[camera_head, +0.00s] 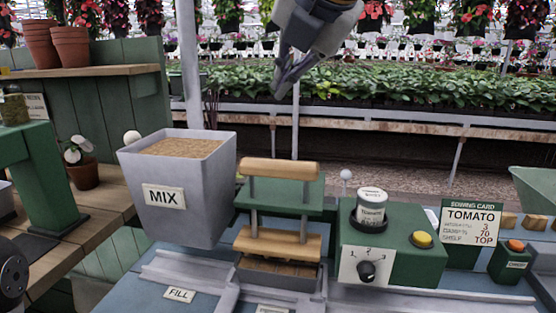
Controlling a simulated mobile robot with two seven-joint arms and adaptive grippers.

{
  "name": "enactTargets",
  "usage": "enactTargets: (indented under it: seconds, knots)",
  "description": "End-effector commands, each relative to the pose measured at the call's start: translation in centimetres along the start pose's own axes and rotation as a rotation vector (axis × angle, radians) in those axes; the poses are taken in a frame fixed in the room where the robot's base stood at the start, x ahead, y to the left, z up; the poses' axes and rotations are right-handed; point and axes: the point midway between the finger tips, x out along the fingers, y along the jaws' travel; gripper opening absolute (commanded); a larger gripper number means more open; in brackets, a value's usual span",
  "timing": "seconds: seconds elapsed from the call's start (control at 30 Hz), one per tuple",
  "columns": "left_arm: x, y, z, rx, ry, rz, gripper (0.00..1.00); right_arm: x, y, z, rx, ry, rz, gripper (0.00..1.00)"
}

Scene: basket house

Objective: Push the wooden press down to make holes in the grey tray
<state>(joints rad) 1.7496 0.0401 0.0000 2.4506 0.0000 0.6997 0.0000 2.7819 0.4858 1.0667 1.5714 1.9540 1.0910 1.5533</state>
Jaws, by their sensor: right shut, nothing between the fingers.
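The wooden press stands in the middle, with a rounded wooden handle bar (283,167) on top, a green frame (290,192) and a lower wooden block (280,243). Just below the block is the grey tray (300,284), with brown fill showing inside. I cannot tell whether the block touches the fill, and no holes can be made out. My right gripper (278,92) hangs at the top centre, fingers together and empty, pointing down. It shows above the handle bar and apart from it.
A grey MIX bin (177,182) stands left of the press. Right of it is a green dial box (393,245) with a tin and yellow button. A TOMATO card (471,222) and an orange-button box (510,260) stand farther right. The air above the handle bar looks clear.

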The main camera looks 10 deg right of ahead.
Motion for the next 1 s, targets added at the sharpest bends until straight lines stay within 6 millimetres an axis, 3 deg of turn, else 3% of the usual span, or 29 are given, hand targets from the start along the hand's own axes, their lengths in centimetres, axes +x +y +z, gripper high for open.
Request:
enactTargets:
  seconds: [0.53,1.0]
  knots:
    - [0.0,0.0,0.0,0.0,0.001,0.0,0.4,5.1,-3.8,-3.7,-0.001,0.001,-0.002,0.0]
    - [0.0,0.0,0.0,0.0,0.001,0.0,0.4,6.0,-4.4,-4.3,0.001,0.002,-0.001,0.0]
